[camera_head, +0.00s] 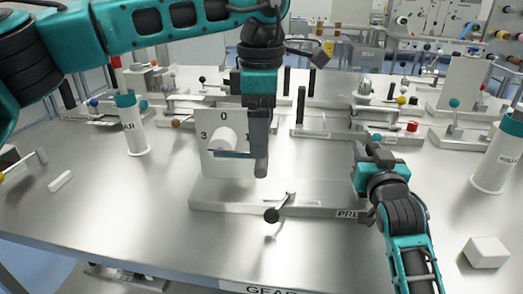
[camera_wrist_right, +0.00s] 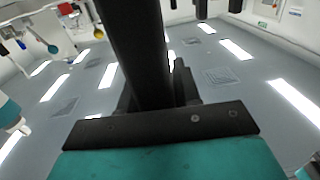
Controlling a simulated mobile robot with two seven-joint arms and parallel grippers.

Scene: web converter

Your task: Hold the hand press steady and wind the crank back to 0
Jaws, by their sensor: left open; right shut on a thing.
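The hand press has a long metal base (camera_head: 235,194) marked "PRE" and an upright pale plate (camera_head: 205,165) with the figures 0 and 3 showing. A white round hub (camera_head: 222,138) sticks out of the plate. My left gripper (camera_head: 248,158) points down in front of the plate. It is open, with its fingers at the hub's right and lower side; contact cannot be told. A lever with a black knob (camera_head: 272,215) lies at the base's front. My right gripper (camera_head: 365,150) is at the base's right end, shut on a dark bar-like part (camera_wrist_right: 140,50), mostly hidden.
A white post (camera_head: 133,133) with a teal top stands at left, another post (camera_head: 494,160) at right. A white block (camera_head: 487,252) lies at the front right. Several devices with coloured knobs fill the back. The front of the steel table (camera_head: 150,225) is mostly clear.

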